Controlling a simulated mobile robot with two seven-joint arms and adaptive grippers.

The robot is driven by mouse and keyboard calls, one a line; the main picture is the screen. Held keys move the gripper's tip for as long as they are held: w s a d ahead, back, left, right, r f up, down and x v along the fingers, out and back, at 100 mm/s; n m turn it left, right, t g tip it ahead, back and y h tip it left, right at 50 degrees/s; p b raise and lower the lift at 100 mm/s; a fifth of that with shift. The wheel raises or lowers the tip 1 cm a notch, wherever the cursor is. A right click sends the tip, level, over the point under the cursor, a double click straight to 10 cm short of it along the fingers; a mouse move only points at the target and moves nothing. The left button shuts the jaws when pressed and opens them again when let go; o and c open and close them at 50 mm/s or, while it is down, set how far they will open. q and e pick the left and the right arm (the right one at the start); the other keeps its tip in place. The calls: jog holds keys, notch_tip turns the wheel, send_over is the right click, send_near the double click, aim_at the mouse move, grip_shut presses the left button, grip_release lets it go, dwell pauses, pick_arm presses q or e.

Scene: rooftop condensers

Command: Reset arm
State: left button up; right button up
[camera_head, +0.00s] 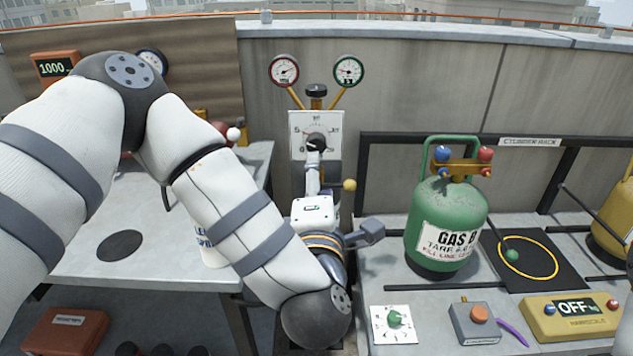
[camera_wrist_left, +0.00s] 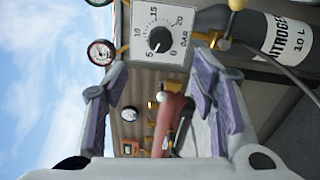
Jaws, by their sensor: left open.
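My left arm comes in from the left and bends down and forward to the regulator panel. Its gripper (camera_head: 313,178) is in front of the lower part of the white dial panel (camera_head: 301,128), which has a black knob (camera_head: 317,142). In the left wrist view, the two fingers of the left gripper (camera_wrist_left: 160,82) are spread apart with nothing between them. The dial panel (camera_wrist_left: 180,18) and its knob (camera_wrist_left: 160,39) show beyond the fingertips there. Whether a finger touches the panel cannot be told. My right gripper is not in view.
Two gauges (camera_head: 284,70) stand above the panel. A green gas cylinder (camera_head: 447,225) stands on the right bench beside a black mat (camera_head: 558,279). A yellow scale (camera_head: 563,327) reads OFF. The left table (camera_head: 80,265) lies under my arm. A nitrogen cylinder (camera_wrist_left: 287,39) shows in the wrist view.

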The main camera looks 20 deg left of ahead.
pick_arm(q)
jog(key=s+f+m+g+h, duration=0.25)
jog(key=s+f+m, duration=0.25)
jog(key=f, duration=0.3)
jog(key=s+d+f+m+g+h, duration=0.15)
jog(key=s+f+m+g, duration=0.25)
jog(key=f, duration=0.5)
jog(key=s+f+m+g+h, duration=0.25)
jog(key=s+f+m, duration=0.25)
jog(key=f, duration=0.3)
jog(key=s+a+f+m+g, duration=0.2)
jog(key=s+a+g, duration=0.1)
jog(key=s, duration=0.5)
jog(key=s+a+f+m+g+y, duration=0.1)
jog(key=s+a+f+m+g, duration=0.1)
jog(key=s, duration=0.6)
jog(key=s+a+f+m+g, duration=0.3)
jog(key=s+a+m+g, duration=0.1)
jog(key=s, duration=0.4)
jog(key=shift+s+a+g, duration=0.2)
jog(key=shift+a+g, duration=0.4)
jog(key=shift+a, duration=0.15)
jog(key=shift+y, duration=0.25)
jog(key=shift+c, duration=0.2)
